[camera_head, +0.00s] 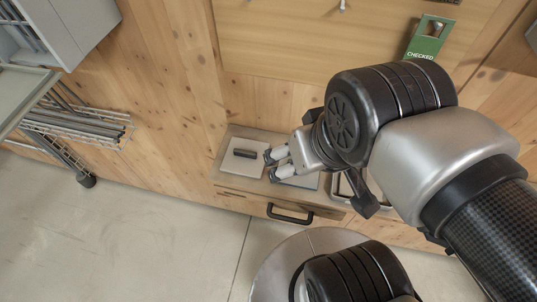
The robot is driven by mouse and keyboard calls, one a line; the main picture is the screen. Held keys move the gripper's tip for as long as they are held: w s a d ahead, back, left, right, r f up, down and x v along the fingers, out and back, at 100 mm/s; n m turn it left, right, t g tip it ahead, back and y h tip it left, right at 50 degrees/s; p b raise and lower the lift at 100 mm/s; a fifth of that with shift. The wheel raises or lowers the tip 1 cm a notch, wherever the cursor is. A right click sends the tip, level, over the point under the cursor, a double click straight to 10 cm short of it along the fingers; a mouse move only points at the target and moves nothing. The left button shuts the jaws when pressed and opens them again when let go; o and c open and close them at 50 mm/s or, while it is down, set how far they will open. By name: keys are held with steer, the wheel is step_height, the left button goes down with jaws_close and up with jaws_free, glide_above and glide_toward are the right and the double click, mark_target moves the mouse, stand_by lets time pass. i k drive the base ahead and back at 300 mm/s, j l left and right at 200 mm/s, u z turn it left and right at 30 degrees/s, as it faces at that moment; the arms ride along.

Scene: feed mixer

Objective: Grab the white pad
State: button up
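A white square pad (240,166) lies at the left end of a low wooden drawer unit, with a small dark bar (245,153) on its top. My gripper (269,166) points left at the pad's right edge, its two pale fingers with dark tips apart and nothing seen between them. From this angle I cannot tell whether a fingertip touches the pad or hovers above it.
A bluish flat piece (306,182) lies partly hidden under my gripper. The drawer front has a black handle (290,214). A wire rack (75,122) and grey cabinet (75,30) stand at left. A green "CHECKED" sign (429,37) hangs behind. The floor at lower left is clear.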

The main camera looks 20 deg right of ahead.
mark_target(243, 157)
steer(key=z, duration=0.4)
steer(key=j+z, duration=0.3)
steer(key=j, duration=0.4)
steer(key=j+z, duration=0.3)
steer(key=j, duration=0.45)
